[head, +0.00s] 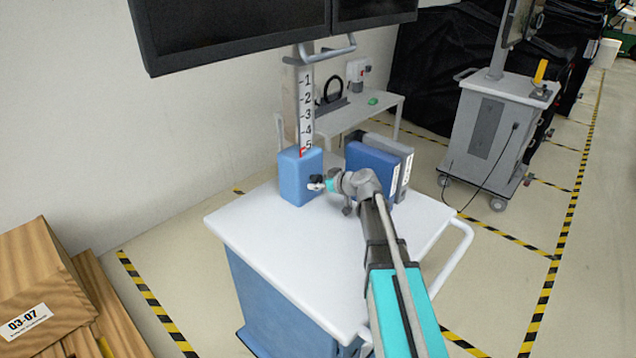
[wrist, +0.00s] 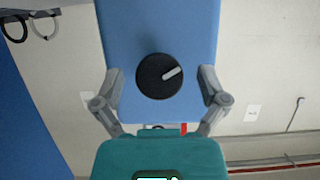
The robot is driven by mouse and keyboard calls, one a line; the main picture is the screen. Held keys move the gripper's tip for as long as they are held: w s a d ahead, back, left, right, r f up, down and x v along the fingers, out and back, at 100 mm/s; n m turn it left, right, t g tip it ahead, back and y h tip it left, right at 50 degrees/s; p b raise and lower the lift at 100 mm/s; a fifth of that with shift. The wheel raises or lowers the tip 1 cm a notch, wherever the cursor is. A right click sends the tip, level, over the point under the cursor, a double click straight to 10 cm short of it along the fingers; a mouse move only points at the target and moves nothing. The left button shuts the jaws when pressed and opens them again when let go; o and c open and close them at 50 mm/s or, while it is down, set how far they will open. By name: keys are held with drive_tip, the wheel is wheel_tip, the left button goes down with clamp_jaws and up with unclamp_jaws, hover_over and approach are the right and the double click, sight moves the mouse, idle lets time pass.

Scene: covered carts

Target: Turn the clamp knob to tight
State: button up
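The clamp is a blue block (head: 293,180) on the white cart top, at the foot of a numbered post (head: 305,105). In the wrist view the block's blue face (wrist: 160,25) carries a round black knob (wrist: 153,81) with a white pointer line aimed to the upper right of the picture. My gripper (wrist: 162,80) is open, its grey fingers apart on the left and right of the knob, with clear space on both sides. In the head view my gripper (head: 318,184) is close to the block's right face, and the knob is hard to make out there.
A dark blue box (head: 370,160) stands right of the block, close to my arm; its blue side fills the wrist view's left edge (wrist: 18,125). Monitors (head: 230,30) hang above. The cart top (head: 280,235) is clear in front. A small white table (head: 375,108) stands behind.

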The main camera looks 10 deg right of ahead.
drive_tip(key=c, duration=1)
drive_tip(key=shift+a, duration=0.1)
drive_tip(key=shift+c, duration=0.2)
drive_tip(key=shift+y, duration=0.3)
drive_tip(key=m+g+y+b, duration=0.1)
drive_tip(key=m, duration=0.2)
drive_tip(key=shift+f+m+y, duration=0.15)
drive_tip(key=shift+m+y, duration=0.25)
drive_tip(key=m+y+b, duration=0.2)
drive_tip(key=m, duration=0.1)
drive_tip(key=shift+s+g, duration=0.1)
drive_tip(key=shift+g, duration=0.3)
drive_tip(key=shift+m, duration=0.3)
drive_tip(key=o, duration=1)
drive_tip(key=shift+o, duration=0.7)
